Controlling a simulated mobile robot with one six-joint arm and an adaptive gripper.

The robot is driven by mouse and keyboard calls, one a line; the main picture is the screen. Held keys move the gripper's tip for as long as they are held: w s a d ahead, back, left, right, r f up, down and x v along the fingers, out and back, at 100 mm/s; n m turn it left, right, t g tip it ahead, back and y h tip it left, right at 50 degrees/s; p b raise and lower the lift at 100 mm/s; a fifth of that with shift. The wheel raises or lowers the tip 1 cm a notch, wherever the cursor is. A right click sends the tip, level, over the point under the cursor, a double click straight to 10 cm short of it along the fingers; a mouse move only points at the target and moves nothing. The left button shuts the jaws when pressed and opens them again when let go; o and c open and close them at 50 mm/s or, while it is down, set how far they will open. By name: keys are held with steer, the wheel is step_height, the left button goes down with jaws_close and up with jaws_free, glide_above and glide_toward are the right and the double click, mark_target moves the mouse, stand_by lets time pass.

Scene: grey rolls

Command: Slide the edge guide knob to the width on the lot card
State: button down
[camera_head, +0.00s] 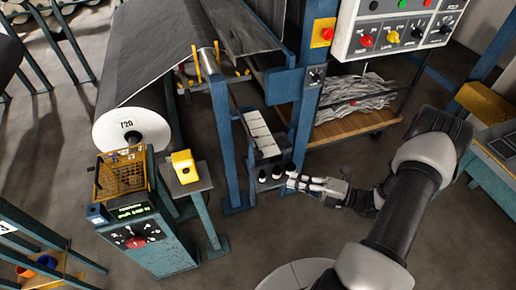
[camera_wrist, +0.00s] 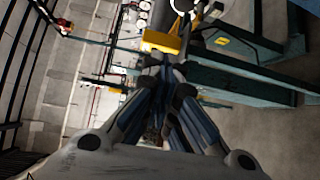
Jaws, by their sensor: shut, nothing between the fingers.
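My gripper (camera_head: 293,182) is shut and empty at the lower end of a blue post. Its tip is right beside a row of small black knobs (camera_head: 263,176) with pale collars; I cannot tell whether it touches them. A white strip with dark divisions (camera_head: 262,134) slopes above the knobs. I cannot tell which part is the edge guide knob. The lot card cannot be made out; the white roll end (camera_head: 110,133) carries the print "720". In the wrist view my gripper's fingers (camera_wrist: 163,62) come together in front of a yellow part (camera_wrist: 161,42).
A control panel (camera_head: 385,30) with coloured knobs hangs above a wooden cart (camera_head: 350,127) of grey scraps. A yellow block (camera_head: 184,164) stands on a small stand left of the knobs. A blue console (camera_head: 150,245) stands at front left. Bare floor (camera_head: 260,235) lies between.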

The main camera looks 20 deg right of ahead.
steer(key=w+a+f+m+b, duration=0.1)
steer(key=w+a+b, duration=0.2)
steer(key=w+a, duration=0.3)
steer(key=w, duration=0.5)
steer(key=shift+w+f+m+t+h, duration=0.3)
steer(key=shift+f+t, duration=0.05)
steer(key=shift+t, duration=0.05)
steer(key=shift+a, duration=0.1)
